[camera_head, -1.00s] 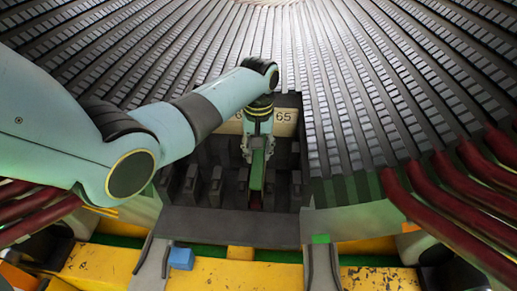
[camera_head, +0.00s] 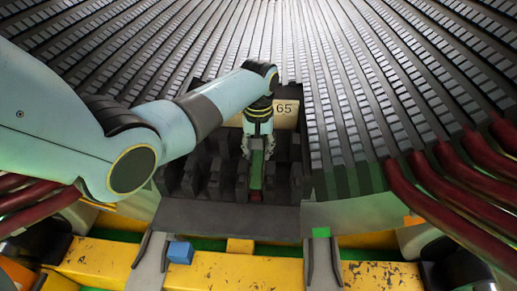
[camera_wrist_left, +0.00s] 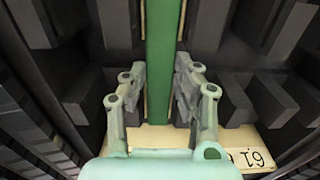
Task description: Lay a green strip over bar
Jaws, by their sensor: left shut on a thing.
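A long narrow green strip (camera_head: 256,172) lies along a slot in the dark recess at the middle of the head view. My left gripper (camera_head: 258,147) comes down from above and is shut on the strip near its far part. In the left wrist view the strip (camera_wrist_left: 163,50) runs straight between the two fingers. Thin tan edges show along both sides of it there. A small dark red end (camera_head: 255,196) shows under the strip's near end, perhaps the bar; the rest is hidden. Whether the strip touches it I cannot tell. My right gripper is out of view.
Dark blocks (camera_head: 217,180) stand on both sides of the slot. A tan numbered plate (camera_head: 287,115) is behind the gripper. Dark red curved bars (camera_head: 430,205) lie at the right. A blue block (camera_head: 180,252) sits at the front near a yellow beam (camera_head: 235,268).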

